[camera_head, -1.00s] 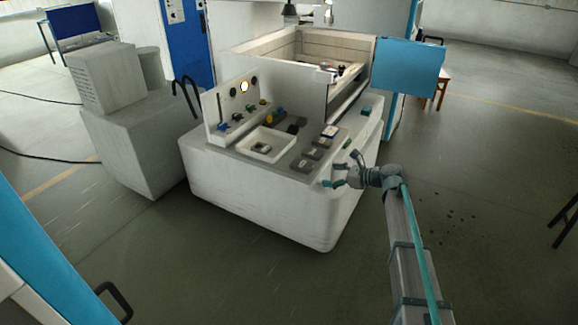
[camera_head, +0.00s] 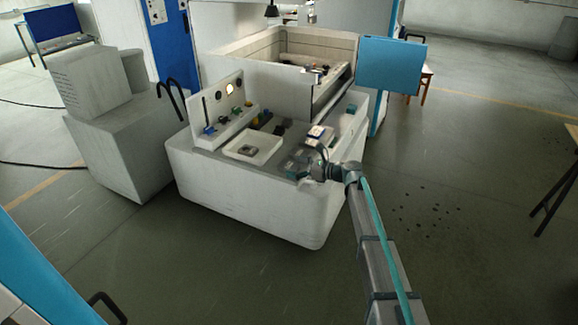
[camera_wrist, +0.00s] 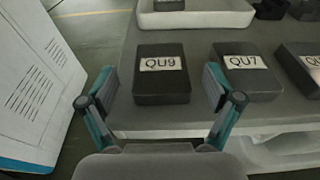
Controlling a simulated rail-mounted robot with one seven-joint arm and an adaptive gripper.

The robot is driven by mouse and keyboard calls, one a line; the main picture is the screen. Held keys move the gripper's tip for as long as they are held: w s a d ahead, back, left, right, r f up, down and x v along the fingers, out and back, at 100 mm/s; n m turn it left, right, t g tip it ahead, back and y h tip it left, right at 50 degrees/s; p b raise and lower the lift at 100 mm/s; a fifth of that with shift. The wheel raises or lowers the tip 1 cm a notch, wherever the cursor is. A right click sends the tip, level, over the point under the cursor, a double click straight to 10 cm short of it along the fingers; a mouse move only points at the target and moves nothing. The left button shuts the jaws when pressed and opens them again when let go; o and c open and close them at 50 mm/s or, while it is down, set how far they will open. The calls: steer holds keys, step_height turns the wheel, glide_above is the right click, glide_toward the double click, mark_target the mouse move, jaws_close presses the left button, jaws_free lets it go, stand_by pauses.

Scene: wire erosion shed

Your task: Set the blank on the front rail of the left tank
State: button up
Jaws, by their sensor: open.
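My gripper (camera_head: 306,168) is open and empty at the near right edge of the white machine's worktop. In the wrist view my gripper (camera_wrist: 158,82) has its fingers apart, with a dark block labelled QU9 (camera_wrist: 162,92) lying ahead between their tips. A similar block labelled QU7 (camera_wrist: 246,88) lies to the right of the right finger. A third dark block (camera_wrist: 302,66) is cut by the picture edge, its label partly out of view. I cannot tell which is the blank. Behind the worktop is an open cream-walled tank (camera_head: 250,47); only this tank shows clearly.
A white tray (camera_head: 238,152) lies on the worktop, with small coloured parts behind it. A blue panel (camera_head: 392,66) juts out right of the tank. A grey cabinet (camera_head: 110,150) stands at the left.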

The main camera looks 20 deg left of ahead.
mark_target(293, 166)
steer(key=shift+p+x, duration=0.35)
steer(key=shift+x, duration=1.15)
jaws_close()
